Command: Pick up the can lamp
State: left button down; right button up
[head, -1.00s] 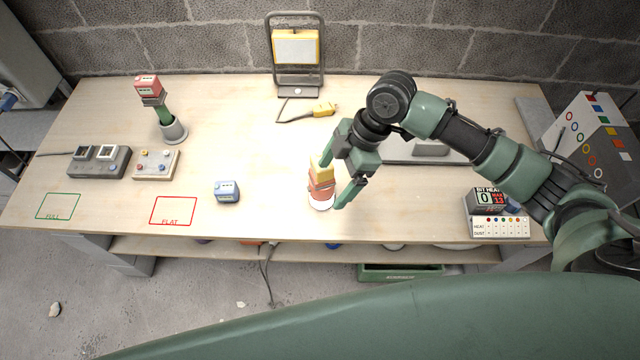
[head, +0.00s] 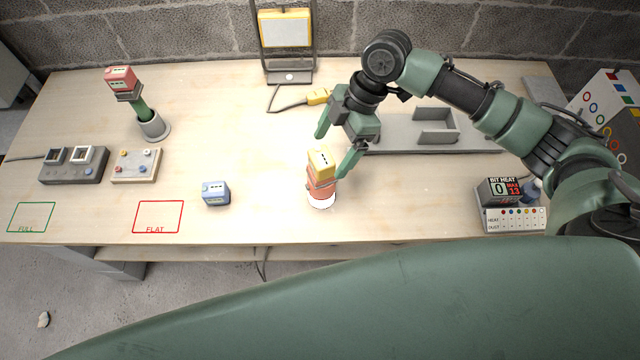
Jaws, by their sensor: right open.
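What looks like the can lamp is an upright orange can (head: 321,190) with a yellow block (head: 321,161) on top and a bright white base, standing on the table in the middle of the head view. My right gripper (head: 335,150) is open and empty. Its fingers are spread just behind and above the lamp, one tip to the upper left and the other close to the right of the yellow block. I cannot tell whether that finger touches it. My left gripper is not in view.
A blue block (head: 216,193) sits left of the lamp. A work light (head: 286,28) stands behind, a grey tray (head: 420,139) behind right, and a heat display box (head: 512,216) at right front.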

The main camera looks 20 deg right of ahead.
aim_at(321, 186)
jog(key=shift+s+f+b, duration=0.25)
jog(key=shift+f+b, duration=0.2)
jog(key=shift+f, duration=0.1)
jog(key=shift+a+f, duration=0.1)
jog(key=shift+f, duration=0.1)
jog(key=shift+w+a+f, duration=0.1)
jog(key=shift+a+f, duration=0.05)
jog(key=shift+f, duration=0.25)
jog(key=p+x, duration=0.1)
jog(key=x, duration=0.1)
jog(key=p+x, duration=0.1)
jog(key=x, duration=0.1)
jog(key=p+x, duration=0.1)
jog(key=x, duration=0.1)
jog(key=shift+d+f, duration=0.2)
jog(key=shift+a+f, duration=0.1)
jog(key=shift+f, duration=0.15)
jog(key=c, duration=1.8)
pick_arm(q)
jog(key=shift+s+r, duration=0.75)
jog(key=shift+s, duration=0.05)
pick_arm(e)
jog(key=shift+w+r, duration=0.1)
grip_shut()
